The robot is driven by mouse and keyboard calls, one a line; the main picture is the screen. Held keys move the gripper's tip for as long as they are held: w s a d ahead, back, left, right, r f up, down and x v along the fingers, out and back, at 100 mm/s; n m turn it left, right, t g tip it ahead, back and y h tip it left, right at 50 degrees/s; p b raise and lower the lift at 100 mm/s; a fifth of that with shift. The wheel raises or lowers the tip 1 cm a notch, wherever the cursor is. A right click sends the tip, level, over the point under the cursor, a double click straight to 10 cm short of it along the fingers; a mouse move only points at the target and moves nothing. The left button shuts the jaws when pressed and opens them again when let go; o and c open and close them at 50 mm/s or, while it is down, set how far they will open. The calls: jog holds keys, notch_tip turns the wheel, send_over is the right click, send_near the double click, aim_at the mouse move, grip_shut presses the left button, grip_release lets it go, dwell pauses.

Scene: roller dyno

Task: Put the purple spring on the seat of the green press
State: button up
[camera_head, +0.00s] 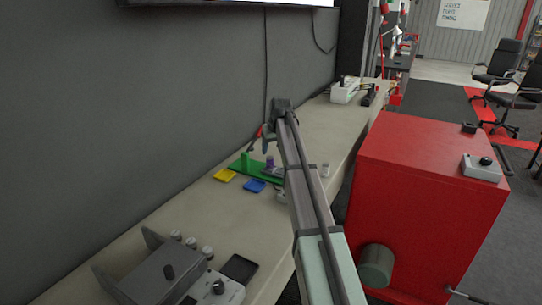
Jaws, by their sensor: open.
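The green press (245,162) stands on the bench near the wall, with an upright green part on a long flat green base. A small upright purple piece, which looks like the purple spring (270,162), shows at the right part of the green base. I cannot tell whether it stands on the base, or where the seat is. My gripper (262,148) hangs from the end of my arm, open, just above and left of the purple piece in the picture. The fingers are small and dark here. I see nothing held between them. My arm hides the bench right of the press.
A small grey cylinder (325,170) stands right of my arm. Grey equipment (165,270) fills the near bench. A red cabinet (430,180) stands at right. The far bench is mostly clear.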

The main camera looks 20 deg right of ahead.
jog(key=shift+v, duration=1.95)
